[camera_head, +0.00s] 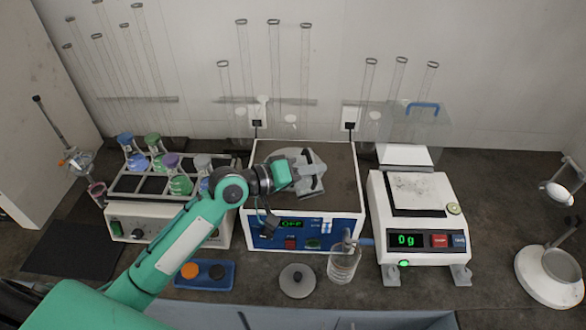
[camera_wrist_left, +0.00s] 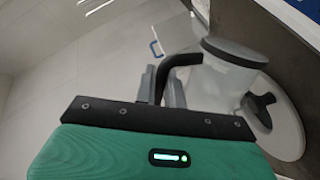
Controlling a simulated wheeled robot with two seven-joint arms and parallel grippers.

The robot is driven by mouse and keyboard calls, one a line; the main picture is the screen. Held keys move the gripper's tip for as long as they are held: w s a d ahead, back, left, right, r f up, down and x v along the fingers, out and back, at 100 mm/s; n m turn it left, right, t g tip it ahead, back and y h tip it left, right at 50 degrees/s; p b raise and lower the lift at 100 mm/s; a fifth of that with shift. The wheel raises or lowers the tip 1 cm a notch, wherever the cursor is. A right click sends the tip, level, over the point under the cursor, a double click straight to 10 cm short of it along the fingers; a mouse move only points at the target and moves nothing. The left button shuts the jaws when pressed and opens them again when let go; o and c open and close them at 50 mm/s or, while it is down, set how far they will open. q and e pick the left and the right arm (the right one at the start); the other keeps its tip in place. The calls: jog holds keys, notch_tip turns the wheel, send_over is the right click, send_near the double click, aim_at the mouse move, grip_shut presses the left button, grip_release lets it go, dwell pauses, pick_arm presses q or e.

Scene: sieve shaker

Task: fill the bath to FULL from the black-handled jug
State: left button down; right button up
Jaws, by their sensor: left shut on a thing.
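The jug (camera_wrist_left: 222,82) is pale and translucent, with a dark rim and a black handle (camera_wrist_left: 170,72). My left gripper (camera_wrist_left: 163,86) is shut on that handle. In the head view my left gripper (camera_head: 283,174) and the grey jug (camera_head: 312,165) are over the bath (camera_head: 262,233), a white box with a blue front and a green "OFF" display. The jug covers part of the bath's dark top. I cannot tell its tilt, its contents or the bath's water level. My right gripper is out of view.
A rack of coloured flasks (camera_head: 125,183) stands left of the bath, and a balance (camera_head: 418,229) reading 0 g stands right. In front are a clear bottle (camera_head: 343,264), a grey lid (camera_head: 297,281) and a blue tray (camera_head: 205,284). Tall glass tubes (camera_head: 276,70) stand behind.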

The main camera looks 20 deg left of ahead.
pick_arm(q)
jog(key=shift+s+d+f+m+b, duration=0.35)
jog(key=shift+s+f+m+b, duration=0.2)
jog(key=shift+m+b, duration=0.45)
jog(key=s+d+f+m+t+b, duration=0.2)
jog(key=s+d+f+m+b, duration=0.1)
jog(key=m, duration=0.5)
jog(key=shift+s+d+f+b, duration=0.3)
jog(key=shift+s+f+b, duration=0.5)
jog(key=shift+f+b, duration=0.1)
